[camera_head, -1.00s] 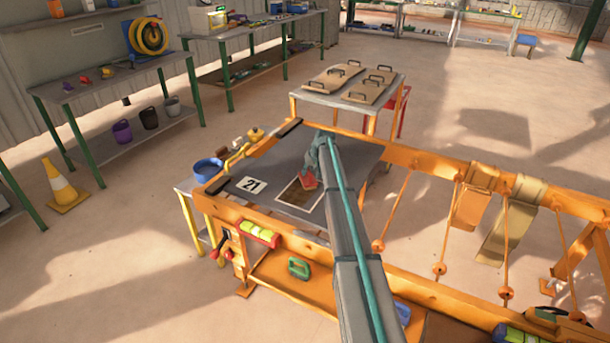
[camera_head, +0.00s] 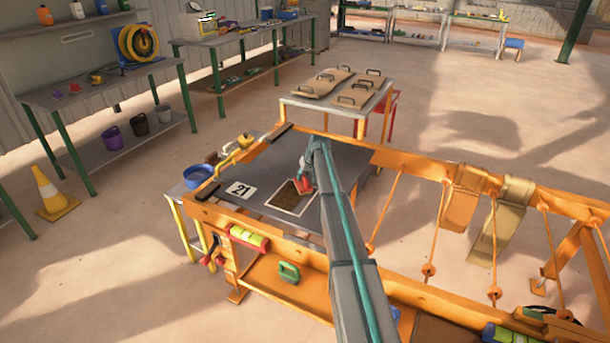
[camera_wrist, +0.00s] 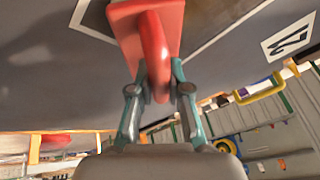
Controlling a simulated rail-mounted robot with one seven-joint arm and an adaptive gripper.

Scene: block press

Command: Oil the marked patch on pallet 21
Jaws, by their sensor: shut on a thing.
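The dark plate of pallet 21 (camera_head: 335,160) lies flat on an orange frame, with a white "21" label (camera_head: 240,189). Beside the label is the marked patch (camera_head: 287,201), brown inside a white outline; part of it shows in the wrist view (camera_wrist: 206,16). My gripper (camera_head: 308,172) is over the patch's far right part. In the wrist view my gripper (camera_wrist: 159,92) is shut on the handle of a red tool (camera_wrist: 156,35). The tool's flat red head (camera_head: 303,187) covers part of the patch; its underside is hidden, so I cannot tell whether it touches.
A blue bowl (camera_head: 199,176) and yellow-handled items stand at the plate's left. A table with tan boards (camera_head: 345,88) stands behind. Orange rails with hanging ropes and straps (camera_head: 485,215) extend right. A traffic cone (camera_head: 52,193) stands far left.

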